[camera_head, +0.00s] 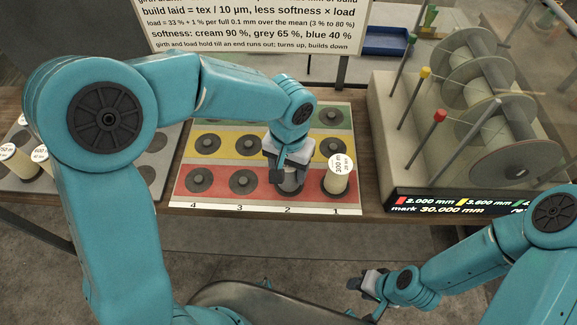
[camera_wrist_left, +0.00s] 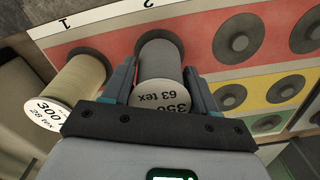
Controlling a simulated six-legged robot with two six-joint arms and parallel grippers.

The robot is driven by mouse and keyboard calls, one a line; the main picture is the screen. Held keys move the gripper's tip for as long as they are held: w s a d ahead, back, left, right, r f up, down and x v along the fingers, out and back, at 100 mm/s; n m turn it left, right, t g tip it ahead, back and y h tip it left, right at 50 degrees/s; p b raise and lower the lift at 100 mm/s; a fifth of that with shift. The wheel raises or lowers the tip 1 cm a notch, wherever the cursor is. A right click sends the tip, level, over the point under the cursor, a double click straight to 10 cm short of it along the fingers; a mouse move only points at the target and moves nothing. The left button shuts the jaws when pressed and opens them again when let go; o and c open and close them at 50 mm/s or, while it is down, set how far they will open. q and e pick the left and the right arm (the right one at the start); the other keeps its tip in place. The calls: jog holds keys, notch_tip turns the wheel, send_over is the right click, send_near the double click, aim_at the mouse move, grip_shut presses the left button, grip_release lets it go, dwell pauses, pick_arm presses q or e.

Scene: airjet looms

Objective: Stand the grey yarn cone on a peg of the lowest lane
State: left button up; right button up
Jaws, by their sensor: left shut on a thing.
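The grey yarn cone (camera_wrist_left: 160,62), with a white label reading 63 tex, is upright between the fingers of my left gripper (camera_wrist_left: 160,85). In the head view the left gripper (camera_head: 289,176) points down at position 2 of the red lane (camera_head: 220,200), the lane nearest me. The cone (camera_head: 289,188) shows below the fingers, over the place of that peg; the peg is hidden by it. The cone's base appears at the lane surface, but I cannot tell whether it is fully seated. My right gripper (camera_head: 364,282) is empty at the lower right; its jaw opening is unclear.
A cream cone (camera_head: 337,181) stands at position 1, close to the grey cone. Red pegs (camera_head: 243,181) at positions 3 and 4 are bare. Yellow (camera_head: 235,144) and green lanes lie behind. A machine with discs and coloured rods (camera_head: 470,110) stands right; more cones (camera_head: 14,158) stand left.

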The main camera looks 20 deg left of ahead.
pick_arm(q)
jog(key=shift+f, duration=0.15)
jog(key=o, duration=1.1)
notch_tip(320, 180, up, 12)
jog(key=shift+r, duration=0.25)
jog(key=shift+s, duration=0.1)
